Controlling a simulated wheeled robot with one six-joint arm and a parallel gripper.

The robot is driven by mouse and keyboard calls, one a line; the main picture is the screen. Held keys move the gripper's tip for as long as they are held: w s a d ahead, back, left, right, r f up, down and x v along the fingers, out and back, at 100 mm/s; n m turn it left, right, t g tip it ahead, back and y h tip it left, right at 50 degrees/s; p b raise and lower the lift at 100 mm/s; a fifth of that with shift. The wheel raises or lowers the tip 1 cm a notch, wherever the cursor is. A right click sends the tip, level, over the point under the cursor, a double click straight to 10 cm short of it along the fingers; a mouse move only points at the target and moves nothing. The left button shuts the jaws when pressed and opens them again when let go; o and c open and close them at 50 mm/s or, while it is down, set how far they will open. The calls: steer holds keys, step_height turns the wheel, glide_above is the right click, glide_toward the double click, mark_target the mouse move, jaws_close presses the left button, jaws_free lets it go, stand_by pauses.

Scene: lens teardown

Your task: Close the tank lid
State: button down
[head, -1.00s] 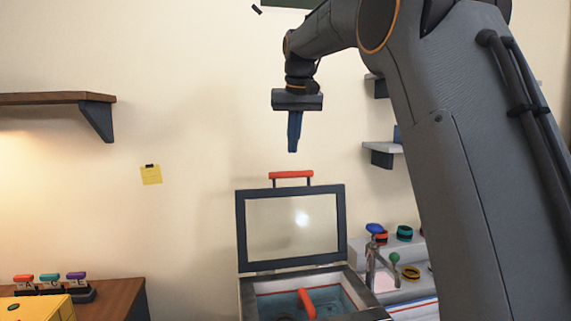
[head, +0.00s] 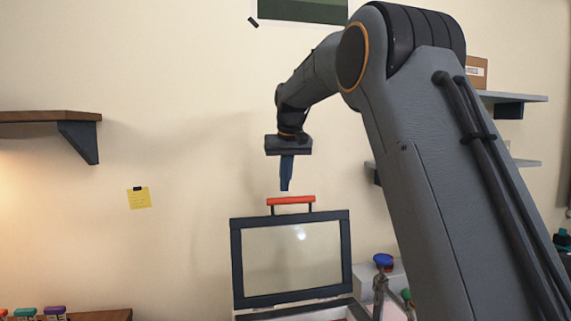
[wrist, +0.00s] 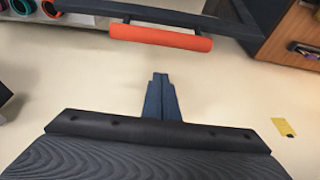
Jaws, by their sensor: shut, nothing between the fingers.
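The tank lid (head: 237,262), a dark frame around a clear pane, stands raised and open at the back of the tank (head: 330,310). Its orange-red handle bar (head: 291,200) runs along the lid's top edge and also shows in the wrist view (wrist: 160,37). My gripper (head: 286,188) is shut and empty, its blue fingers pointing down just above the handle in the head view. In the wrist view the closed fingertips (wrist: 160,76) point toward the handle, with a visible gap between them. Most of the tank is cut off by the lower edge of the head view.
A blue-topped tap-like fixture (head: 383,262) stands right of the lid. A wooden shelf (head: 45,117) is on the left wall and grey shelves (head: 515,97) are on the right. The wall around the lid is mostly bare, with a yellow note (head: 139,198).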

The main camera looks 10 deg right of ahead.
steer(key=shift+s+f+p, duration=0.45)
steer(key=shift+s+p, duration=0.15)
steer(key=shift+s, duration=0.3)
steer(key=shift+s+f+p, duration=0.45)
steer(key=shift+s+p, duration=0.15)
steer(key=shift+s, duration=0.25)
